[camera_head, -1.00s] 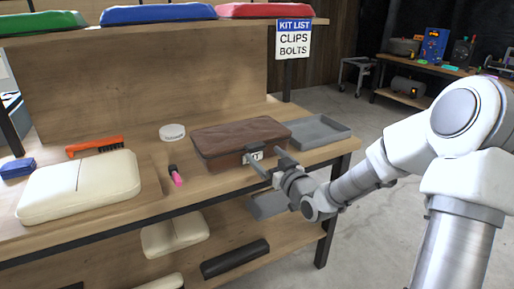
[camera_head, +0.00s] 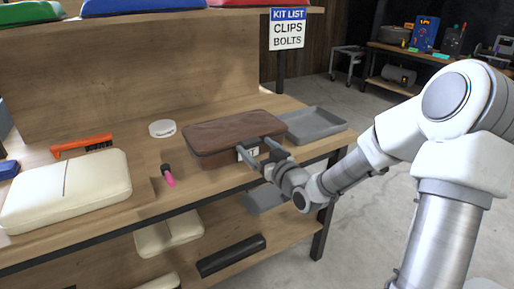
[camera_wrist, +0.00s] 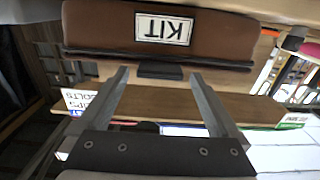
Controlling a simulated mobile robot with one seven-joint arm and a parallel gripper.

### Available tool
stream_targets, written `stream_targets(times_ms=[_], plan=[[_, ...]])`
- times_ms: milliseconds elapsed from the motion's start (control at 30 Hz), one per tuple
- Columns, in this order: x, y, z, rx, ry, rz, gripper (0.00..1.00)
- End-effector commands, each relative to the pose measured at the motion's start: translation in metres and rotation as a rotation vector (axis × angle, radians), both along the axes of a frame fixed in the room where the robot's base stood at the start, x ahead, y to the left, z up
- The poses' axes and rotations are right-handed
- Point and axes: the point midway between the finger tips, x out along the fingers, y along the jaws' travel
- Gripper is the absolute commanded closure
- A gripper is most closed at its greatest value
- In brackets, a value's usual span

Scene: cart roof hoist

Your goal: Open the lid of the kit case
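The kit case (camera_head: 235,132) is a brown box on the wooden bench, with its lid shut. In the wrist view, which is upside down, the case (camera_wrist: 100,25) has a white KIT label (camera_wrist: 163,29) on its front. A dark tab (camera_wrist: 160,71) sticks out from the front at the seam. My gripper (camera_head: 254,148) is at the case's front with its fingers apart. In the wrist view the gripper (camera_wrist: 160,74) is open and empty, with the tab between the fingertips in the picture. I cannot tell whether a finger touches the case.
A grey tray (camera_head: 314,123) lies just right of the case. A pink-tipped marker (camera_head: 168,176), a round white container (camera_head: 162,128), a cream case (camera_head: 65,188) and an orange brush (camera_head: 82,146) lie to the left. A shelf with coloured cases and a KIT LIST sign (camera_head: 288,29) stands behind.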

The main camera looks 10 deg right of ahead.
Motion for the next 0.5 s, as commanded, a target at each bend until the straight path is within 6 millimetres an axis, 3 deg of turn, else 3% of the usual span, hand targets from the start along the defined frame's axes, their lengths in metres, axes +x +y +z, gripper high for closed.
stream_targets(times_ms=[67, 500], plan=[[0.0000, 0.0000, 0.0000, 0.000, 0.000, 0.000, 0.18], [0.0001, 0.0000, 0.0000, 0.000, 0.000, 0.000, 0.97]])
